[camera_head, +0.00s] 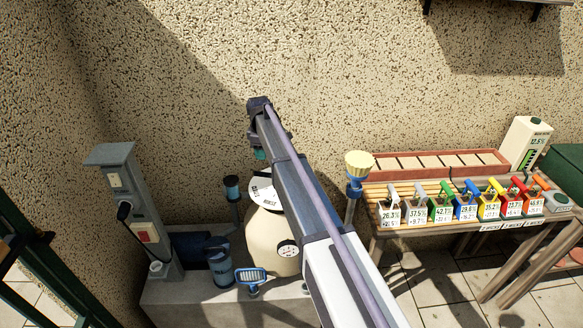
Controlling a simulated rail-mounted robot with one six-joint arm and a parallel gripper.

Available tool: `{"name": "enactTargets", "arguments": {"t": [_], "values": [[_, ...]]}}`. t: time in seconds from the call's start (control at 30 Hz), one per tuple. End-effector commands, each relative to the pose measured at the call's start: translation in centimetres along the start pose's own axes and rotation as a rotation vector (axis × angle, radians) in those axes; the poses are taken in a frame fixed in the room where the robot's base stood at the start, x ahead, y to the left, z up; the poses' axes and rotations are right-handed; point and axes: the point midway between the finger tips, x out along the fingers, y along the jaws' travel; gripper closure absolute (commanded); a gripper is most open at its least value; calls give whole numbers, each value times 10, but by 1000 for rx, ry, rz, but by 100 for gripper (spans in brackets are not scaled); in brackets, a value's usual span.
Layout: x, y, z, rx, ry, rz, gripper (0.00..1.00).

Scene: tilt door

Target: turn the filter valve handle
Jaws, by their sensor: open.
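The beige filter tank (262,232) stands on a low concrete ledge, left of the picture's middle. A white marked plate (262,191) sits on its top, partly covered by my arm. I cannot clearly make out the valve handle at this size; part of the tank's top is hidden behind my arm. A round dotted gauge or port (288,249) shows on the tank's front. My gripper (261,155) points down from the end of my arm, just above the plate in the picture, and looks empty. Its fingers are small and dark; it is open.
A grey power post (136,205) stands at left. A blue pump unit (219,265) and blue brush (251,276) are beside the tank. A yellow-topped blue fixture (359,165) stands right of my arm. A wooden table (470,218) with several colored boxes is further right.

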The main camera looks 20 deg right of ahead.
Motion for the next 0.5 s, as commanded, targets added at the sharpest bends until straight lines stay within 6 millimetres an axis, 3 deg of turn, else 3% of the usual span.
{"name": "enactTargets", "arguments": {"t": [0.27,0.5], "values": [[14,-1,1,-15,0,0,53],[68,-1,1,-13,0,0,53]]}}
